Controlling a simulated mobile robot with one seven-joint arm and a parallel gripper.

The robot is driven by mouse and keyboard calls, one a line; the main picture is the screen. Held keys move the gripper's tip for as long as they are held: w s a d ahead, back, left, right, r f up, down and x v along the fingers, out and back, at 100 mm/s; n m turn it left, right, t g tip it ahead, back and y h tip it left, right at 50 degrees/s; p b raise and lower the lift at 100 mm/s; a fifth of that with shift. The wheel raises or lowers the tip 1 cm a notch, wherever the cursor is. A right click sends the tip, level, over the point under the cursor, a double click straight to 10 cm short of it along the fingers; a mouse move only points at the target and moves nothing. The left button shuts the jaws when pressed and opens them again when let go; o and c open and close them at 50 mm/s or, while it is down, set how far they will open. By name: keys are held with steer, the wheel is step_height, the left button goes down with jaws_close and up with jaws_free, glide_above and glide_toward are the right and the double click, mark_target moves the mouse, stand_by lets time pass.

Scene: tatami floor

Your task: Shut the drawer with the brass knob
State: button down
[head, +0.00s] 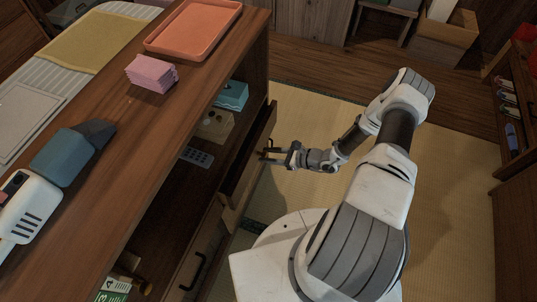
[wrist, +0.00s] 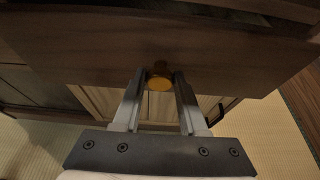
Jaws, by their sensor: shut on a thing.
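The drawer (head: 266,128) stands pulled out from the wooden cabinet, with a dark gap behind its front in the head view. In the wrist view its brown front (wrist: 90,45) fills the upper part. The round brass knob (wrist: 160,83) sits on that front, near its lower edge in the picture. My gripper (head: 266,154) is at the drawer front in the head view. In the wrist view my gripper (wrist: 160,78) has one finger on each side of the knob and is shut on it. The knob is hidden in the head view.
The cabinet top (head: 180,75) holds an orange tray (head: 195,27), pink napkins (head: 151,74) and a blue-and-white device (head: 75,150). A lower front has a black handle (head: 194,271). Open tatami (head: 310,112) lies right of the drawer; a shelf (head: 515,130) stands at far right.

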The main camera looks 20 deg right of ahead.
mark_target(258, 151)
steer(key=shift+w+a, duration=0.7)
steer(key=shift+a, duration=0.2)
steer(key=shift+w+a, duration=0.7)
steer(key=shift+a, duration=0.2)
steer(key=shift+c, duration=2.4)
jaws_free()
steer(key=shift+a, duration=0.1)
steer(key=p+v, duration=0.3)
steer(key=v, duration=1.4)
steer(key=shift+r, duration=0.2)
